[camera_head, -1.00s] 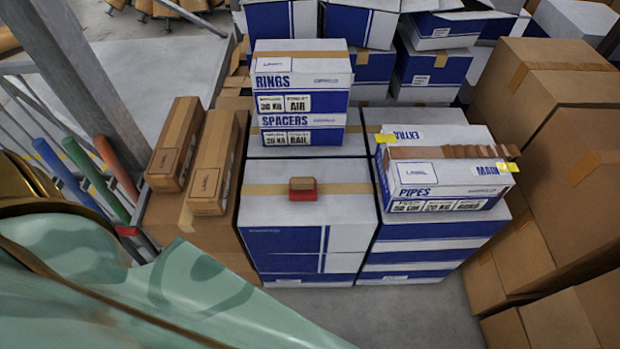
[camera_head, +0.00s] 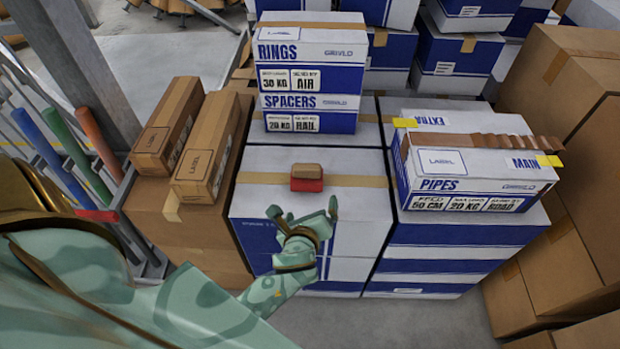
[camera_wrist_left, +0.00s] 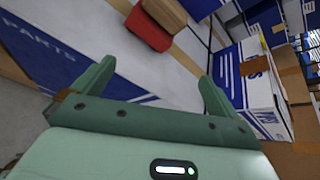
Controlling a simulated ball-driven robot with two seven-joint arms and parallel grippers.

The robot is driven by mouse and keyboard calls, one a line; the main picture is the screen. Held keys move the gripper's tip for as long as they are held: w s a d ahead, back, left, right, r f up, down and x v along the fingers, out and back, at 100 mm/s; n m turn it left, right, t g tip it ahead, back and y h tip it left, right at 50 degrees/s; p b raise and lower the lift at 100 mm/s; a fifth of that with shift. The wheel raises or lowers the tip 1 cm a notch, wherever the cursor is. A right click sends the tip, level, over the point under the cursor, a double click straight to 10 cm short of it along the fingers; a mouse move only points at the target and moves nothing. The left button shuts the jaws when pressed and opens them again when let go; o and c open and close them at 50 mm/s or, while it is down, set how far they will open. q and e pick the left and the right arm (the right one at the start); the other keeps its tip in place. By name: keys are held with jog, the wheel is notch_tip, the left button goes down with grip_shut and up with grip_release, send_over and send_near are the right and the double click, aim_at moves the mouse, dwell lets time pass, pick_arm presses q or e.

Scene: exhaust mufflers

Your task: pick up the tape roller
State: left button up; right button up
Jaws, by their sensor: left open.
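The tape roller (camera_head: 307,178), a small block with a tan top and a red lower front, sits on top of the middle white and blue box (camera_head: 350,205), across its tan tape strip. My left gripper (camera_head: 304,212) is open and empty, just in front of and slightly below the roller in the head view. In the left wrist view the roller (camera_wrist_left: 156,24) lies beyond the gap between the two green fingers (camera_wrist_left: 155,82), near the top edge, apart from them. My right gripper is not in view.
Stacked RINGS and SPACERS boxes (camera_head: 310,75) stand behind the roller. A PIPES box (camera_head: 475,180) stands to the right, and two long brown cartons (camera_head: 205,150) lie to the left. Brown boxes (camera_head: 560,150) line the far right.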

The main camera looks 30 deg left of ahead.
aim_at(304, 174)
pick_arm(q)
notch_tip(304, 174, up, 4)
jog(key=a+m+y, duration=0.2)
jog(key=a+m, duration=0.1)
jog(key=m, duration=0.2)
jog(key=b+x, duration=0.1)
jog(key=x, duration=0.2)
jog(key=b+x, duration=0.1)
jog(key=x, duration=0.3)
jog(key=b+x, duration=0.1)
jog(key=x, duration=0.2)
jog(key=shift+w+d+f+b, duration=0.2)
jog(key=shift+w+f+b, duration=0.15)
jog(key=shift+f, duration=0.1)
jog(key=b+x, duration=0.1)
jog(key=x, duration=0.1)
jog(key=b+x, duration=0.2)
jog(key=x, duration=0.1)
jog(key=shift+w+d+f, duration=0.2)
jog(key=shift+d+f, duration=0.05)
jog(key=shift+d, duration=0.05)
jog(key=shift+r, duration=0.15)
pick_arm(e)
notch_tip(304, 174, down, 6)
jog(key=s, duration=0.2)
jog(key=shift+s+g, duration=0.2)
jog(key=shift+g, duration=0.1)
